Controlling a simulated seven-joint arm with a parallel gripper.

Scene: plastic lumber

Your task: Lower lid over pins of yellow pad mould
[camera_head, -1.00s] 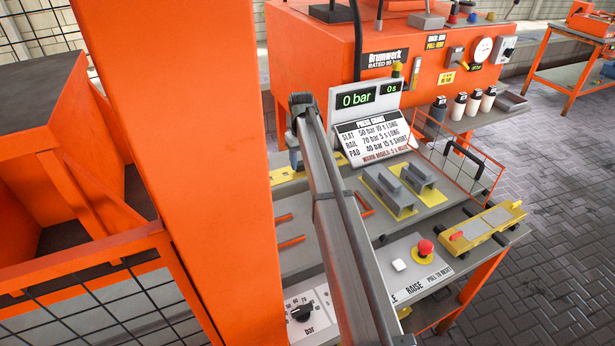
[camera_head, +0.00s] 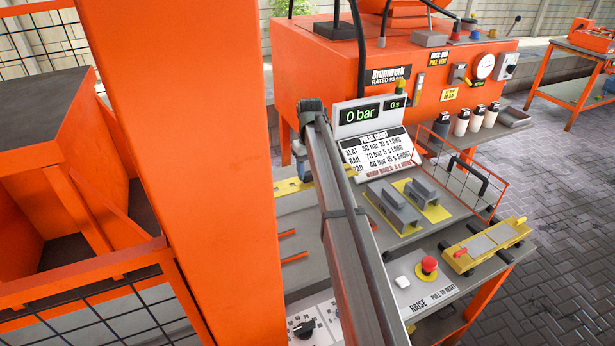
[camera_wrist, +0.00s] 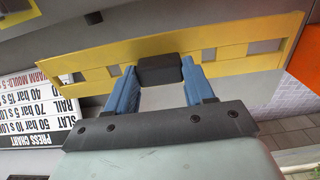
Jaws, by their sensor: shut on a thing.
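In the wrist view, my gripper (camera_wrist: 162,88) has its two blue fingers shut on a black block-shaped handle (camera_wrist: 160,69). The handle stands against a long yellow plate (camera_wrist: 75,65) with rectangular openings, apparently the lid.
The press chart stand (camera_head: 378,150) is close right of my arm. Two grey-handled pieces on yellow plates (camera_head: 437,213), a red button (camera_head: 429,265) and a yellow, grey-topped mould (camera_head: 513,228) lie to the right. A wire guard (camera_head: 497,190) stands beyond. Thin orange bars (camera_head: 292,257) lie left.

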